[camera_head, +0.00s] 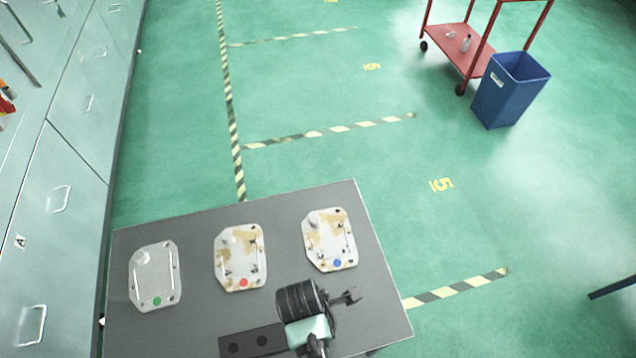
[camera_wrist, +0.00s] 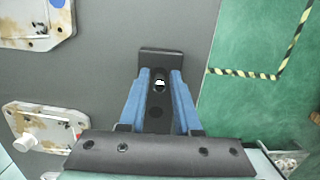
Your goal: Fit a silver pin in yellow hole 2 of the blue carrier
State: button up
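The carrier with a blue dot (camera_head: 322,226) lies flat at the right of the row on the grey table. Part of it shows at the top left of the wrist view (camera_wrist: 30,18). Its yellow holes are too small to make out. A dark block with round holes (camera_head: 234,348) lies at the table's near side, partly hidden by my arm. In the wrist view the block (camera_wrist: 160,58) lies below my gripper (camera_wrist: 160,74). The two blue fingers are apart, one each side of a small bright spot, perhaps a silver pin, in the block. I see nothing gripped.
Carriers with a red dot (camera_head: 232,272) and a green dot (camera_head: 142,289) lie left of the blue-dot one. Grey cabinets (camera_head: 60,150) stand along the left. A blue bin (camera_head: 505,98) and a red trolley (camera_head: 462,55) stand far off on the floor.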

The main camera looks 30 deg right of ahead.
grip_shut()
